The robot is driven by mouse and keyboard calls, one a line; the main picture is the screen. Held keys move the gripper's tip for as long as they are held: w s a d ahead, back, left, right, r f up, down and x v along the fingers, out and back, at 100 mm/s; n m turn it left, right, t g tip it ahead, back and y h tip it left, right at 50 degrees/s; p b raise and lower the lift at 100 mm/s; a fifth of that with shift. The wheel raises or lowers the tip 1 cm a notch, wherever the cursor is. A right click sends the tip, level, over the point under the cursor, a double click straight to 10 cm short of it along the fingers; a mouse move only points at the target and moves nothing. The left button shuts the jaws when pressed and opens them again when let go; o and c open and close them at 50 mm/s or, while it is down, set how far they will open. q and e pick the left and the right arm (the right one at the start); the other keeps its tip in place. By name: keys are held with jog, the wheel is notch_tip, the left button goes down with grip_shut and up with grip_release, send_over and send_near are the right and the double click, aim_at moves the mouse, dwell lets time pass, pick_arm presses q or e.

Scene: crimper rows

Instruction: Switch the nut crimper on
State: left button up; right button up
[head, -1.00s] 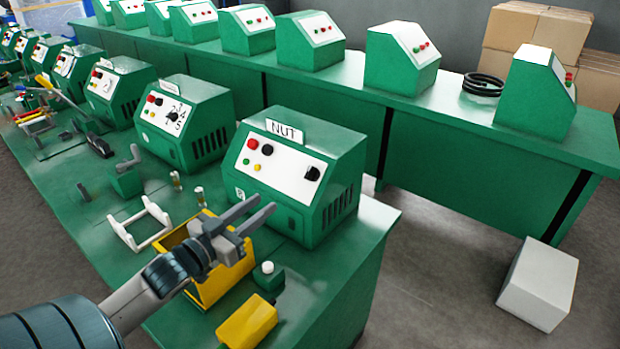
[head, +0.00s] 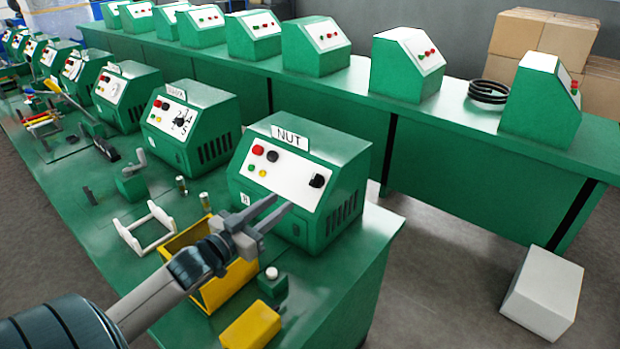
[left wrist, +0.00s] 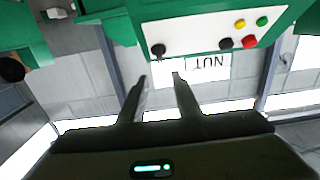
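The nut crimper (head: 345,165) is a green box with a sloped white panel and a NUT sign (head: 290,137). Its panel carries a red button (head: 257,149), a black button (head: 272,156), small green (head: 250,168) and yellow (head: 262,172) buttons, and a black knob (head: 317,181) at right. My left gripper (head: 281,206) is open and empty, in front of the panel's lower part. In the left wrist view the panel appears upside down, with the knob (left wrist: 158,50) just beyond the fingertips (left wrist: 159,82) and the red button (left wrist: 249,42) farther right. My right gripper is out of view.
A yellow open bin (head: 215,290) is below my left gripper. A green block with a white button (head: 272,283) and a yellow block (head: 250,326) are near the table edge. A white stand (head: 147,228) is left. More green crimpers (head: 190,125) line the table.

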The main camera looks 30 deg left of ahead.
aim_at(313, 178)
pick_arm(q)
jog(key=w+p, duration=0.1)
jog(key=w, duration=0.3)
jog(key=w+p, duration=0.1)
jog(key=w, duration=0.3)
jog(key=w+d+p, duration=0.1)
jog(key=w, duration=0.3)
jog(key=shift+r, duration=0.1)
jog(key=shift+w+p, duration=0.35)
jog(key=shift+w, duration=0.35)
jog(key=shift+c, duration=0.6)
grip_shut()
